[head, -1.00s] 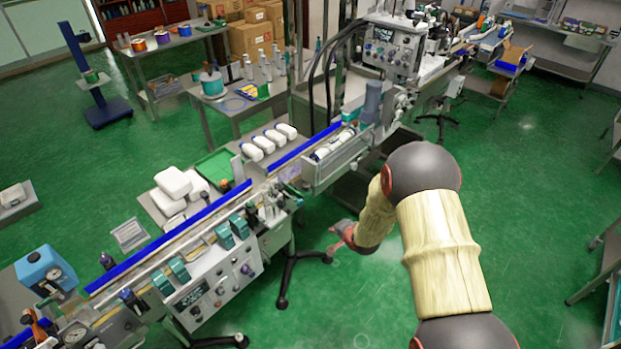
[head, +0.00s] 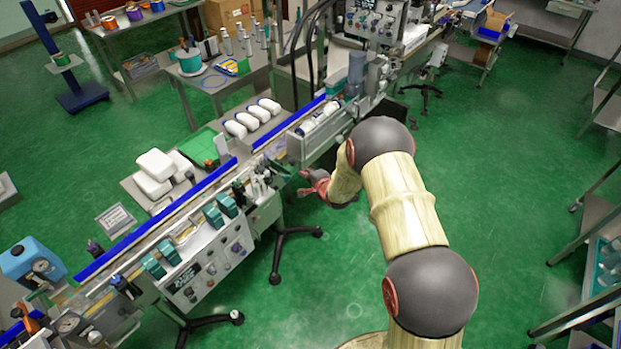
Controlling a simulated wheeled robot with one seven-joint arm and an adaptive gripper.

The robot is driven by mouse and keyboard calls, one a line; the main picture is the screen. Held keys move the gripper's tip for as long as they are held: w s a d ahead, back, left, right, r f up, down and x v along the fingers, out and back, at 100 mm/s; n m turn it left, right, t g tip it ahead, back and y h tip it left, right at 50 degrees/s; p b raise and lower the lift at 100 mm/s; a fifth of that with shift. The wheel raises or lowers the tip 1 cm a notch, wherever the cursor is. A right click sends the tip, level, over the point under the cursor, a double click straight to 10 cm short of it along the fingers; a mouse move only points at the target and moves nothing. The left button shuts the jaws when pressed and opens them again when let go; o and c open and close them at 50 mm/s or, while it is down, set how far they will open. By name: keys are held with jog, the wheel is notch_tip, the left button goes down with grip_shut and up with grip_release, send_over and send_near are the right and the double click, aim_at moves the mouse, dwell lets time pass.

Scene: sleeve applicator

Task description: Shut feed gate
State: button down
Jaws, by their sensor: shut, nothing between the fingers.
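The long conveyor machine (head: 215,262) runs diagonally across the left and middle, with blue rails (head: 160,225). I cannot tell for sure which part is the feed gate. A small upright pale plate (head: 222,145) stands at the rail's gap, and a bluish panel (head: 274,148) sits between the two rail sections. My gripper (head: 303,181) is red and shut, with nothing in it. It is just right of the machine's middle, near the end of the control section. Whether its tips touch the machine cannot be told.
White bottles (head: 252,116) and white packs (head: 155,165) lie behind the rail. A stand leg (head: 275,268) reaches onto the floor below my gripper. A shelf rack (head: 590,210) stands at the right. The green floor between is clear.

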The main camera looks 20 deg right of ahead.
jog(key=w, duration=0.3)
jog(key=w+a+f, duration=0.1)
jog(key=w, duration=0.1)
jog(key=shift+w, duration=0.25)
jog(key=w+a+b, duration=0.3)
jog(key=w+a, duration=0.2)
jog(key=w, duration=0.3)
jog(key=shift+a, duration=0.4)
